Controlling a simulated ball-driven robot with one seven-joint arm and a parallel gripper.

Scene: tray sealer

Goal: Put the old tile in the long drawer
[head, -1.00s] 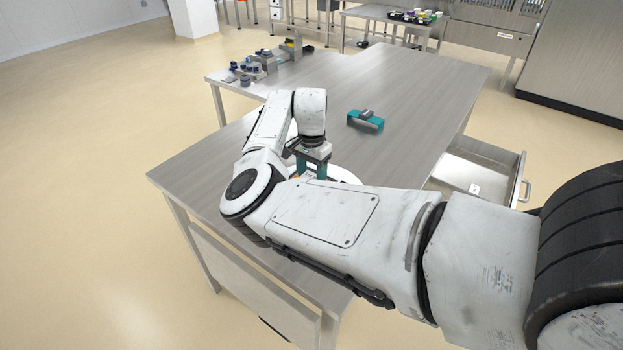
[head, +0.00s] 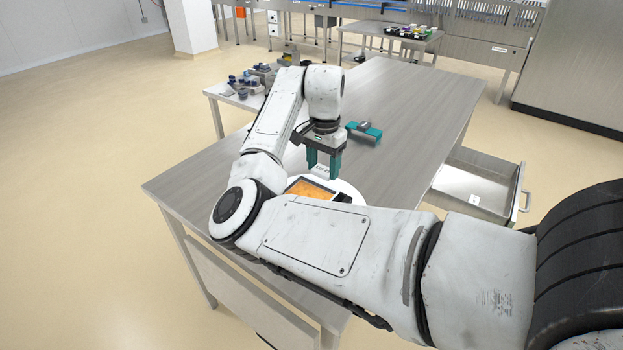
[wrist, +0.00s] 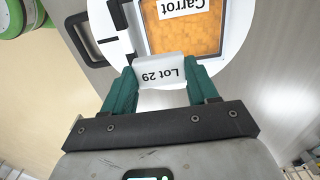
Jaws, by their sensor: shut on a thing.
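My gripper (head: 323,172) is shut on a small white tile (wrist: 160,73) marked "Lot 29", with teal fingers on either side of it. The gripper holds the tile above the white round plate (head: 350,190). The long drawer (head: 516,195) stands open at the right side of the table, with a small white piece (head: 474,199) inside it, too small to read. The drawer is well to the right of the gripper.
A dark-framed tray of orange food (head: 310,188) sits on the plate; its label reads "Carrot" in the wrist view. A teal stand with a grey piece (head: 363,130) is on the table behind the gripper. The far tabletop (head: 430,90) is clear.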

